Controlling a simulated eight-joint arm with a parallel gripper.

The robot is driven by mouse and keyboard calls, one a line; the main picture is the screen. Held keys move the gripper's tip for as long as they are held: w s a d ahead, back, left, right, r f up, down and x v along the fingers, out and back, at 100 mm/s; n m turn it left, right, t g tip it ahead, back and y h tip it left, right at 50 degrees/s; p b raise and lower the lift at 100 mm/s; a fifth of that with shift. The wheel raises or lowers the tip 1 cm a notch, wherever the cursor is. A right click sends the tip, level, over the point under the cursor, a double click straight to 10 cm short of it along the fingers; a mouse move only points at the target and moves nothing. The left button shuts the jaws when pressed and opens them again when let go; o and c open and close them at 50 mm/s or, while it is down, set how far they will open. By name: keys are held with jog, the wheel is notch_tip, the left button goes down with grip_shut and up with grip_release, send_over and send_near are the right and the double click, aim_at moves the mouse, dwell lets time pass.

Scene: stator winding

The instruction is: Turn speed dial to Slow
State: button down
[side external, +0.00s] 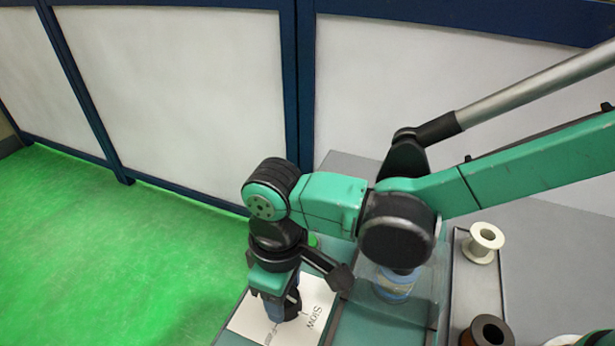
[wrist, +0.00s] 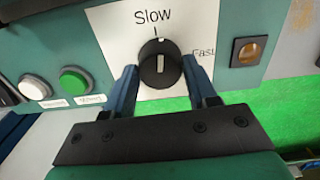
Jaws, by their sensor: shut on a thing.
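The speed dial (wrist: 160,72) is a round black knob with a white line, on a white plate (wrist: 105,18) marked "Slow" above and "Fast" to the right. In the wrist view its white line stands nearly upright, towards "Slow". My gripper (wrist: 160,64) has one blue finger on each side of the knob and is shut on it. In the side external view my gripper (side external: 282,306) points down at the white plate (side external: 318,296), and it and my arm hide most of the dial.
A white button (wrist: 33,88) and a green button (wrist: 74,81) sit left of the dial. An amber lamp (wrist: 248,51) is to its right. In the side external view, a pale spool (side external: 482,242) and a dark spool (side external: 487,333) stand at the right.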

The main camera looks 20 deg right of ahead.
jog(key=shift+n, duration=1)
jog(key=shift+c, duration=1.3)
grip_release()
jog(key=shift+r, duration=0.1)
jog(key=shift+r, duration=2.75)
